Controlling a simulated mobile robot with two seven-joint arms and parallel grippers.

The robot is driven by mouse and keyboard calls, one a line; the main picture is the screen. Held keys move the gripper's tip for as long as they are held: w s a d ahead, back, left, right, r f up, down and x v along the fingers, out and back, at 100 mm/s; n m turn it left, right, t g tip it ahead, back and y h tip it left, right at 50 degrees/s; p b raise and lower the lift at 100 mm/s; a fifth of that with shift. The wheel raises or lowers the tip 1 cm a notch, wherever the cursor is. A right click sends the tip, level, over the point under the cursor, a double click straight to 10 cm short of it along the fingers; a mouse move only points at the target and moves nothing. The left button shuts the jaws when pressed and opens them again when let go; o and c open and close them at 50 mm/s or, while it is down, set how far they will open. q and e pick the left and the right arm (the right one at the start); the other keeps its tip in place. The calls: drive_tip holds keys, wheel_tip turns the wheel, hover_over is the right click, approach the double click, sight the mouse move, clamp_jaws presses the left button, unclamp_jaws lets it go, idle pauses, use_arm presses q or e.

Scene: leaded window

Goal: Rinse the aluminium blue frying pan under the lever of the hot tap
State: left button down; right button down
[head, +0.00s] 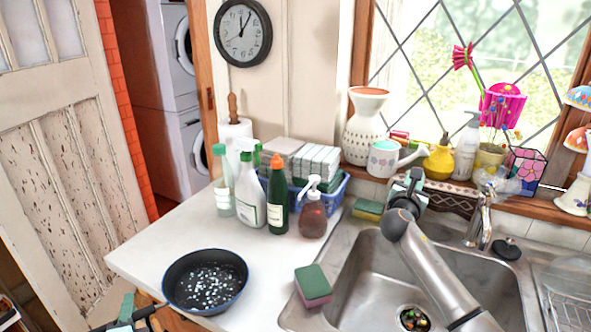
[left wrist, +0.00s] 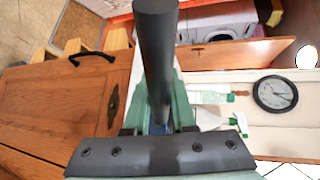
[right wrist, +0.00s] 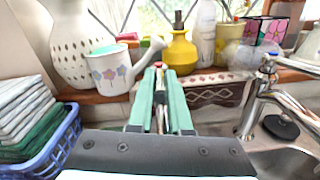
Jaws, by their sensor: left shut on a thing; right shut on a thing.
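The frying pan (head: 206,281), dark with a blue rim and pale flecks inside, sits at the counter's front edge. My left gripper (head: 126,312) is shut on its handle; the dark handle (left wrist: 156,60) runs between the jaws in the left wrist view. My right gripper (head: 408,186) is behind the sink, left of the metal tap (head: 486,222) with a blue mark. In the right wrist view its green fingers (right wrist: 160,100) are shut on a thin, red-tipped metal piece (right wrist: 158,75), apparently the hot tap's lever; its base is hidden. I see no running water.
The sink basin (head: 372,275) is open, with bits in its drain. A green and pink sponge (head: 313,285) lies between pan and sink. Bottles (head: 249,194) and a blue basket (head: 333,193) stand behind on the counter (head: 170,235). A watering can (head: 388,159) stands on the sill.

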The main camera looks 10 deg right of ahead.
drive_tip(key=shift+f, duration=0.2)
drive_tip(key=c, duration=0.9)
unclamp_jaws()
drive_tip(key=shift+r, duration=0.15)
drive_tip(key=shift+o, duration=0.2)
drive_tip(key=shift+s+a, duration=0.1)
drive_tip(key=v, duration=1.2)
